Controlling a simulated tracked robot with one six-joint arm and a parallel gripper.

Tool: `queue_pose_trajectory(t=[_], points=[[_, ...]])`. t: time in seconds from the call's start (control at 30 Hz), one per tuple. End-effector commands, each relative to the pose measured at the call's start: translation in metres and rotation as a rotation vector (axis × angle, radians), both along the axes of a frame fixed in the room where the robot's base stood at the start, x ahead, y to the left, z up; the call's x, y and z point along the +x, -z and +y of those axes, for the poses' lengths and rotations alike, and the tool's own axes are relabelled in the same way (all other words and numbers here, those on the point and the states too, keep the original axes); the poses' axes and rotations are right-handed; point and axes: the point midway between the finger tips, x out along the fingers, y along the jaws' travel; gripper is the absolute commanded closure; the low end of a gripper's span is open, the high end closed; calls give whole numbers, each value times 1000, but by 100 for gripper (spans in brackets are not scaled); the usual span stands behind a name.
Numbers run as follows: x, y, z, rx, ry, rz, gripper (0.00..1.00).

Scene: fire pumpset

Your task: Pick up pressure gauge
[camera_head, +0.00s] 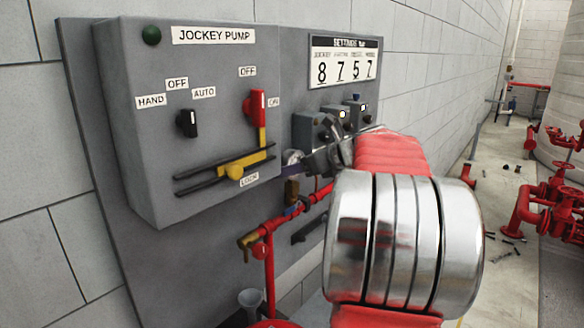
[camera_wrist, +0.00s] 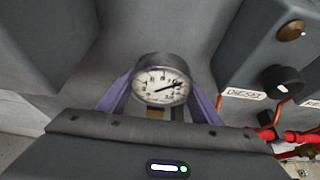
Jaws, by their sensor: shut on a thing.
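The pressure gauge (camera_wrist: 162,86) shows in the wrist view as a round white dial with a dark needle and a grey metal rim. My gripper (camera_wrist: 160,98) is shut on it, with one purple finger on each side of the gauge body. In the head view my gripper (camera_head: 293,168) is small and partly hidden at the right edge of the jockey pump box. A pale round shape at its tip there is too small to make out clearly.
The grey jockey pump box (camera_head: 205,110) is on the wall panel, with a red-handled lever (camera_head: 257,103). Red piping with a brass valve (camera_head: 250,240) runs below. Red pumps and pipes (camera_head: 560,190) stand at the right. The floor corridor (camera_head: 500,150) has small scattered items.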

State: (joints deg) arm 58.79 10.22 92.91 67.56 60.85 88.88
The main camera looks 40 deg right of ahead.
Motion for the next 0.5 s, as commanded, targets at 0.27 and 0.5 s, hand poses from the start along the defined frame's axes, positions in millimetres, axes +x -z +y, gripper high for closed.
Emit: queue_pose_trajectory(t=[0.27, 0.5], points=[[0, -12, 0, -3, 0, -2, 69], [0, -50, -1, -4, 0, -2, 69]])
